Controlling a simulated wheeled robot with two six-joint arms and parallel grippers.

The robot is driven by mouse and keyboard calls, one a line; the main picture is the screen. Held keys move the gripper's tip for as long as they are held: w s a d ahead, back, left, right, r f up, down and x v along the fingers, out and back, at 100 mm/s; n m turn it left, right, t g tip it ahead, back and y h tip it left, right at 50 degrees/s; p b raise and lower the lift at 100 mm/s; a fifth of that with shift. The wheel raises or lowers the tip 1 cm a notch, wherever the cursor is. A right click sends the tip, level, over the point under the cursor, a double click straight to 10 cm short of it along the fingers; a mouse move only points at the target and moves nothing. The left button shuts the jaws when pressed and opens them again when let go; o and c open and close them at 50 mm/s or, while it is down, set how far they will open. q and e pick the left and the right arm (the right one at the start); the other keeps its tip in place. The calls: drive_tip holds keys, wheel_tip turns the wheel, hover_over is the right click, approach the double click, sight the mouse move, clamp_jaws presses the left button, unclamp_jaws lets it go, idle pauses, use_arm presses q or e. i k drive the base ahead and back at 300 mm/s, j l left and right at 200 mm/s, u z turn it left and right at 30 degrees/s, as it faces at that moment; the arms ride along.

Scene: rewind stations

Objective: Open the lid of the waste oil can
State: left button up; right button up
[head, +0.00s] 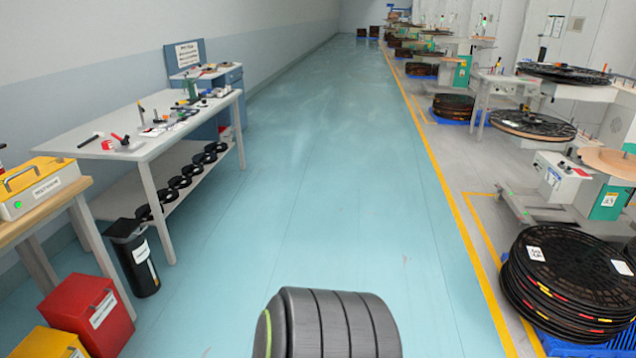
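A red box-shaped can (82,303) with a white label stands on the floor at the lower left, in front of the wooden-topped table. Its top looks closed. A yellow container (42,345) with a label is beside it, cut off by the bottom edge. A black bin (128,238) with a white label stands behind them; its top looks dark. The labels are too small to read, so I cannot tell for sure which is the waste oil can. Neither of my grippers is in view.
A wooden-topped table (62,204) carries a yellow case (40,188) at the left. A white workbench (160,143) with tools stands beyond. The blue-green floor aisle (310,180) is clear. Stacked black reels (565,285) and rewind machines line the right. A dark ribbed cylinder (335,325) fills the bottom middle.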

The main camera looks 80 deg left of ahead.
sight(125, 228)
drive_tip(key=j+u, duration=0.1)
drive_tip(key=u, duration=3.85)
drive_tip(key=i+l+u, duration=0.2)
drive_tip(key=i+l, duration=0.25)
drive_tip(key=i, duration=0.25)
drive_tip(key=i+l+u, duration=0.2)
drive_tip(key=i+l, duration=0.35)
drive_tip(key=i, duration=0.1)
